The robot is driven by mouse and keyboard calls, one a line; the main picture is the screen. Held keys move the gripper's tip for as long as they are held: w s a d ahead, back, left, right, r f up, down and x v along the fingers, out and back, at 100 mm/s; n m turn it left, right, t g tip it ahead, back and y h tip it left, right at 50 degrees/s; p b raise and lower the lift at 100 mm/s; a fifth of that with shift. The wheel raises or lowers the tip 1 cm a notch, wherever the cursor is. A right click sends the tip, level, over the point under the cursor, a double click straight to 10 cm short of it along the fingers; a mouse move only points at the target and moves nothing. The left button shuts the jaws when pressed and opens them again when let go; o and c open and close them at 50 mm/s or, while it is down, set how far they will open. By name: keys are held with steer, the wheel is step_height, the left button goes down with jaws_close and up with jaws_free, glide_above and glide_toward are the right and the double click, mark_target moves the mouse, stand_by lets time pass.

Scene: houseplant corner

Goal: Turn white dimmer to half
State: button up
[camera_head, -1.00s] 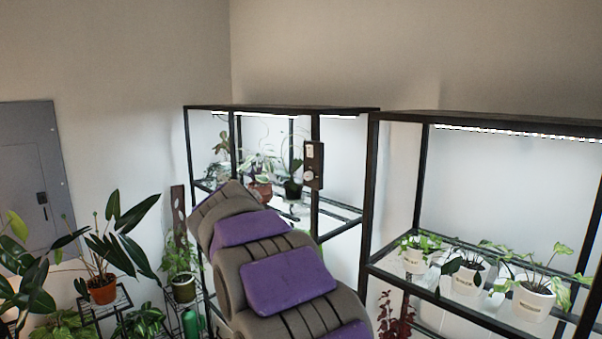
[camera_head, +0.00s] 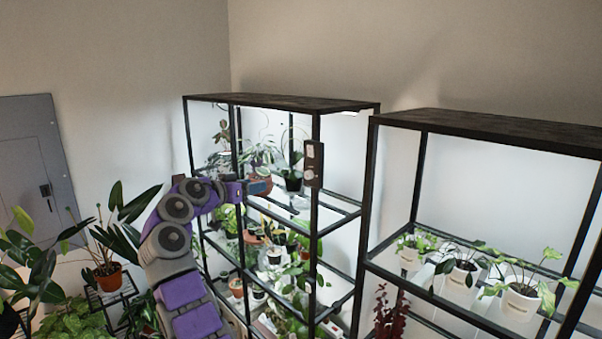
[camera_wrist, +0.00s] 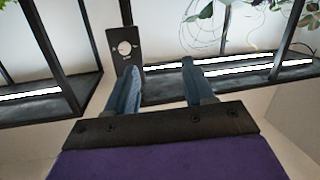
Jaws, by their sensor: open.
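The white dimmer (camera_wrist: 125,47) is a round knob on a dark plate (camera_wrist: 124,58) in the wrist view, just beyond the tip of the left finger. In the head view the dark control box (camera_head: 314,165) is fixed to the front post of the left shelf rack. The knob's setting is too small to read. My gripper (camera_wrist: 158,78) is open and empty, its two blue-grey fingers spread apart. In the head view my gripper (camera_head: 264,186) is left of the box, with a gap between them. The wrist view looks turned upside down.
The left rack (camera_head: 280,102) holds several potted plants, some close behind my gripper. A second rack (camera_head: 480,128) with white pots stands to the right. A grey wall panel (camera_head: 30,165) and leafy plants are at the left.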

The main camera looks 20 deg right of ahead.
steer(key=s+m+g+h+p, duration=0.1)
steer(key=s+m+h+p, duration=0.1)
steer(key=s+m, duration=0.25)
steer(key=p, duration=0.3)
glide_toward(306, 176)
steer(key=shift+m+h, duration=0.25)
steer(key=shift+h, duration=0.05)
steer(key=x, duration=0.8)
steer(key=shift+w+d+f, duration=0.1)
steer(key=shift+f, duration=0.2)
steer(key=shift+r, duration=0.1)
jaws_close()
